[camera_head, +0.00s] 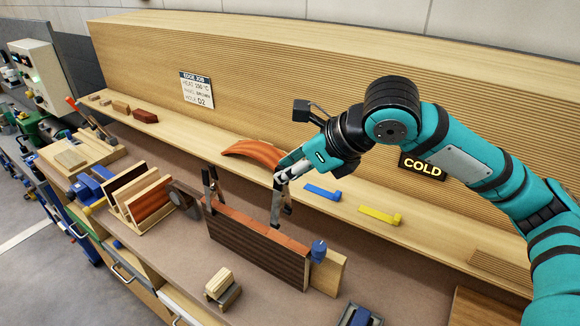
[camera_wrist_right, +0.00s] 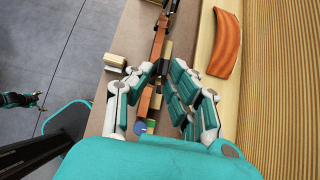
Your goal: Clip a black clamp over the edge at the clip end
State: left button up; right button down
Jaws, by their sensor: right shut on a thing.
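A dark brown ribbed panel (camera_head: 255,249) stands on edge on the bench, with a reddish-brown strip (camera_head: 245,222) along its top. A black clamp (camera_head: 209,187) sits over the strip near its left end, handles up. A blue clip (camera_head: 318,251) is at the right end; it also shows in the wrist view (camera_wrist_right: 140,127). My right gripper (camera_head: 283,180) is above the strip, shut on a second dark clamp (camera_head: 277,207). That clamp's lower end is close to the top edge; I cannot tell whether it touches. In the wrist view my right fingers (camera_wrist_right: 166,80) straddle the strip's line.
A curved orange-brown piece (camera_head: 255,150), a blue tool (camera_head: 322,192) and a yellow tool (camera_head: 379,215) lie on the shelf behind. A rack with panels (camera_head: 148,197) stands left. A small wood block (camera_head: 222,286) is in front. The bench front right is partly clear.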

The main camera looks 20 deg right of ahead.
aim_at(286, 198)
jog(key=f, duration=0.2)
jog(key=f+b, duration=0.1)
jog(key=f, duration=0.2)
jog(key=shift+w+d+f, duration=0.15)
jog(key=shift+w+f, duration=0.15)
jog(key=shift+f, duration=0.1)
jog(key=shift+r, duration=0.2)
jog(key=shift+r+p, duration=0.35)
jog(key=shift+p, duration=0.3)
jog(key=shift+f+b, duration=0.45)
jog(key=shift+f, duration=0.5)
pick_arm(q)
jog(key=shift+w+d+f+b, duration=0.15)
jog(key=shift+w+f, duration=0.05)
jog(key=shift+w, duration=0.35)
jog(key=shift+w+d+f+b, duration=0.1)
jog(key=shift+w+f, duration=0.05)
jog(key=shift+w, duration=0.45)
jog(key=shift+w+d+f+b, duration=0.15)
jog(key=shift+w+f, duration=0.05)
jog(key=shift+w, duration=0.35)
pick_arm(e)
jog(key=shift+f, duration=1.15)
